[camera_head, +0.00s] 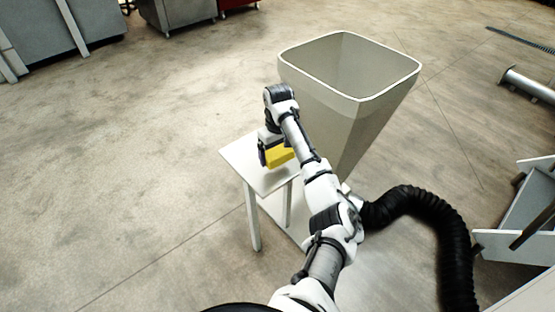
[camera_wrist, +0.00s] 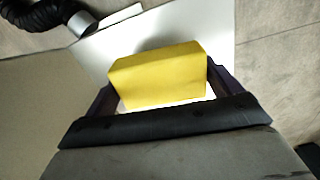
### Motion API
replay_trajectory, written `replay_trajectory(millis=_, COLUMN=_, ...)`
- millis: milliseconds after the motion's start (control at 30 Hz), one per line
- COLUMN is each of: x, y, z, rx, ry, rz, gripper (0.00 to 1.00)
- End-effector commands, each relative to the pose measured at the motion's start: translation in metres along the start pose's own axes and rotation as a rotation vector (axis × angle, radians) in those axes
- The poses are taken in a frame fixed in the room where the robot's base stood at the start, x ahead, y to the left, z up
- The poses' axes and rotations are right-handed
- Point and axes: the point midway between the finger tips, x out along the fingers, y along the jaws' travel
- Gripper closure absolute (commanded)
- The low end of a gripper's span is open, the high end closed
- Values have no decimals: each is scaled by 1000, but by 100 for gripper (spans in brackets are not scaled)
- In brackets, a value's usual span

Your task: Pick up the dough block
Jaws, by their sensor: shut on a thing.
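The dough block is a yellow block (camera_head: 280,156) in the head view, at the small white table (camera_head: 240,158). It also shows in the wrist view (camera_wrist: 158,75), between the two dark fingers. My gripper (camera_head: 264,155) points down over the table and is shut on the block, one finger at each end of it. In the wrist view my gripper (camera_wrist: 160,88) has the block across its full opening. I cannot tell whether the block touches the tabletop or hangs just above it. Part of the block is hidden behind my gripper and wrist in the head view.
A large open hopper (camera_head: 375,95) stands right behind the table, close to my arm. A black ribbed hose (camera_head: 440,225) runs along the floor at the right. Grey machine parts (camera_head: 515,225) stand at the right edge. The floor at left is clear.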

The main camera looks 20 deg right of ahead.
Motion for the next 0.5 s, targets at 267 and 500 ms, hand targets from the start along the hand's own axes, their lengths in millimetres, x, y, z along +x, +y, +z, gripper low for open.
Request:
replay_trajectory(millis=267, x=-87, y=1, z=0, rx=-1, ry=4, rz=7, gripper=39)
replay_trajectory(millis=500, x=-141, y=1, z=0, rx=0, ry=1, rz=6, gripper=39)
